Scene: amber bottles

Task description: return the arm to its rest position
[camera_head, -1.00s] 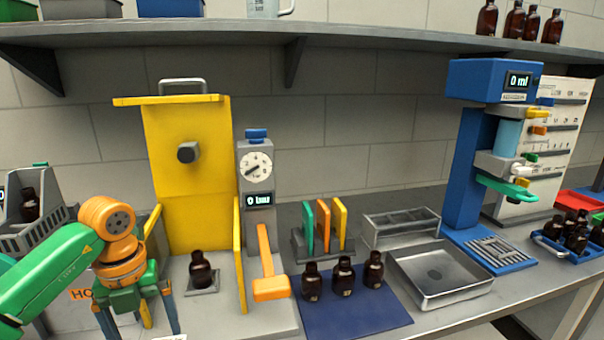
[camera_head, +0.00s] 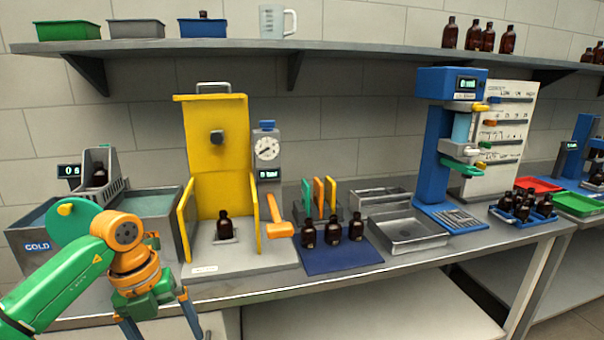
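My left arm comes in from the lower left, green with orange joints. My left gripper (camera_head: 160,328) points down at the bottom edge of the view, in front of the bench. Its two dark fingers are spread apart, with nothing seen between them; their tips are cut off by the frame. My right arm and gripper are not in view. One amber bottle (camera_head: 224,226) stands upright inside the yellow press (camera_head: 219,150), apart from my gripper.
Several amber bottles stand on a blue mat (camera_head: 328,262). A grey tray (camera_head: 408,232), a blue dispenser (camera_head: 436,150) and a blue crate of bottles (camera_head: 522,220) stand to the right. A cold bath (camera_head: 36,247) is behind my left arm. A shelf (camera_head: 350,46) runs above.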

